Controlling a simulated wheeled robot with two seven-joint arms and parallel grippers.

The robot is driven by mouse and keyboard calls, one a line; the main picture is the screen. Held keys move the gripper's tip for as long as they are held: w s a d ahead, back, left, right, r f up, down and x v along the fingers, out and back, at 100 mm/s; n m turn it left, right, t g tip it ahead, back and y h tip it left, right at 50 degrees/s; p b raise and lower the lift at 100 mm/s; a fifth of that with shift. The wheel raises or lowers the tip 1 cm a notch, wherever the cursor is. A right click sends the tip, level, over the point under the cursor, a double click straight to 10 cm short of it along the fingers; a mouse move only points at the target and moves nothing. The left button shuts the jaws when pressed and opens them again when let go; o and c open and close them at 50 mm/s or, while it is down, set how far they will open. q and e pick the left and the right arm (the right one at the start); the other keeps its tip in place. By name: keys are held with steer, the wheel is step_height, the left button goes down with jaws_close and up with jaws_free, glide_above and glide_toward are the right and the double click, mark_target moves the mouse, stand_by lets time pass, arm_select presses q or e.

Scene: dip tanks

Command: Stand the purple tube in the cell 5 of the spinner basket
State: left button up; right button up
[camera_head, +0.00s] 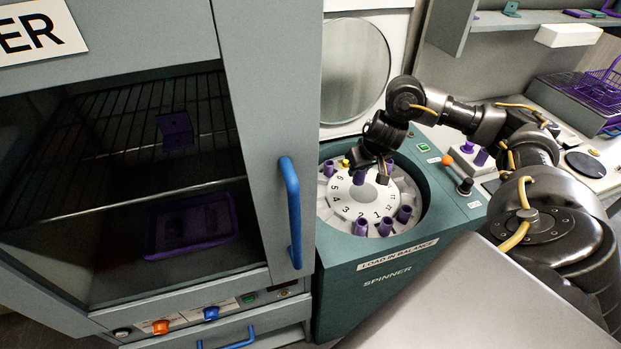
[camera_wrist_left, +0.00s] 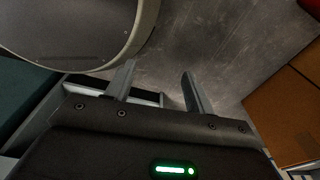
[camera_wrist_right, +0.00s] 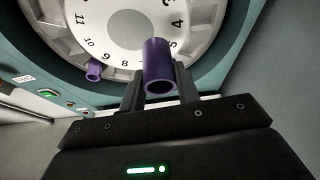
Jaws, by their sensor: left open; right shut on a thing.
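The purple tube (camera_wrist_right: 158,62) is between the fingers of my right gripper (camera_wrist_right: 158,85), which is shut on it. In the head view my right gripper (camera_head: 372,172) is over the spinner basket (camera_head: 343,212), and the tube (camera_head: 359,177) hangs below it at the numbered dial. In the right wrist view the tube hides part of the dial between 8 and 4. In the head view the 5 is on the dial's left side, near the gripper. Other purple tubes (camera_head: 361,227) stand around the basket. My left gripper (camera_wrist_left: 157,82) is open and empty, seen only in the left wrist view.
The spinner's round lid (camera_head: 355,70) stands raised behind the basket. A grey cabinet with a blue handle (camera_head: 291,212) is close on the left. More purple tubes (camera_head: 481,157) stand to the right of the spinner, by an orange-knobbed lever (camera_head: 447,160).

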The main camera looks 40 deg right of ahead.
steer(key=shift+w+a, duration=0.25)
steer(key=shift+w, duration=0.25)
arm_select(q)
steer(key=s, duration=0.4)
arm_select(e)
steer(key=w+a+f+b, duration=0.1)
steer(key=w+f, duration=0.2)
steer(key=w+a+f+b, duration=0.1)
steer(key=w+f, duration=0.1)
steer(key=w, duration=0.2)
steer(key=w+a+f+b, duration=0.1)
steer(key=w+f, duration=0.2)
steer(key=w, duration=0.1)
steer(key=shift+f+b, duration=0.3)
steer(key=shift+f, duration=0.05)
steer(key=shift+w+f, duration=0.2)
steer(key=shift+w, duration=0.2)
steer(key=shift+w+f+b, duration=0.1)
steer(key=shift+f+b, duration=0.05)
steer(key=shift+b, duration=0.15)
step_height(320, 180, down, 3)
steer(key=shift+w+a+f+b, duration=0.1)
steer(key=shift+f+b, duration=0.05)
steer(key=shift+b, duration=0.8)
steer(key=shift+f, duration=0.1)
arm_select(q)
step_height(320, 180, down, 6)
steer(key=w, duration=0.2)
steer(key=shift+a, duration=0.15)
